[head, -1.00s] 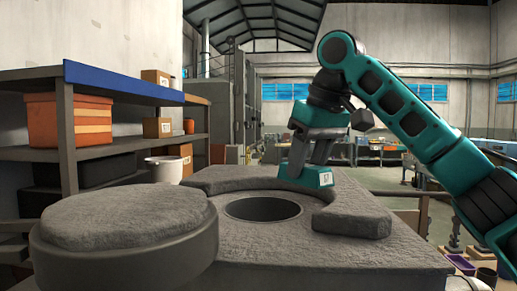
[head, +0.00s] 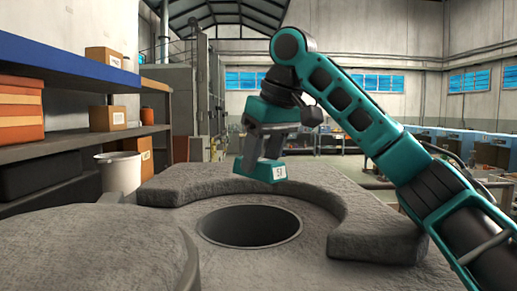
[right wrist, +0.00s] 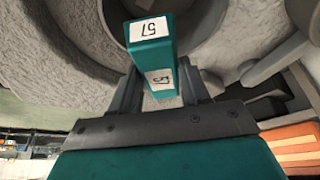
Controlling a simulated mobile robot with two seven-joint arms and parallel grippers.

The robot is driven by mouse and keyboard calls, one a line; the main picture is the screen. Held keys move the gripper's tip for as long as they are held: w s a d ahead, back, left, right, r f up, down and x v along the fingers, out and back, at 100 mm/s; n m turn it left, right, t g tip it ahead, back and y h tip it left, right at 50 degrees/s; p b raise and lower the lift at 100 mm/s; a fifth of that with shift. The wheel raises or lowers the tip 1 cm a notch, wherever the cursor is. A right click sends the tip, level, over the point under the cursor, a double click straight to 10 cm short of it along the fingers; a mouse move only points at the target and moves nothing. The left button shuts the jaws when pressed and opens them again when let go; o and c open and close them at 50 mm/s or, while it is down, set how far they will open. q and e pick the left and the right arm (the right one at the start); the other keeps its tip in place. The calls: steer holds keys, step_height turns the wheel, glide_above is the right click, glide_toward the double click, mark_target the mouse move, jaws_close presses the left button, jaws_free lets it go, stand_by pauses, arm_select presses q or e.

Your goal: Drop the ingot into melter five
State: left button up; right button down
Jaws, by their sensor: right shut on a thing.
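My right gripper (head: 262,148) is shut on the ingot (head: 256,172), a teal block with a white number label. It holds the ingot above the grey stone-like melter (head: 180,184), just behind its round dark opening (head: 250,226) in the head view. In the right wrist view the ingot (right wrist: 152,50) sits between the two fingers (right wrist: 160,88), with labels reading 57, and part of the opening's rim shows beyond it. The round lid (head: 95,250) lies to the left of the opening. My left gripper is not in view.
A shelf unit (head: 75,65) with cardboard boxes and an orange crate (head: 18,108) stands at the left. A white bucket (head: 120,172) is near it. A raised curved collar (head: 375,238) rings the back and right of the opening.

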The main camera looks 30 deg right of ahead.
mark_target(262, 180)
steer(key=shift+f, duration=2.3)
steer(key=shift+c, duration=2.4)
jaws_free()
steer(key=v, duration=1.3)
steer(key=shift+d+f, duration=0.1)
steer(key=shift+f, duration=0.05)
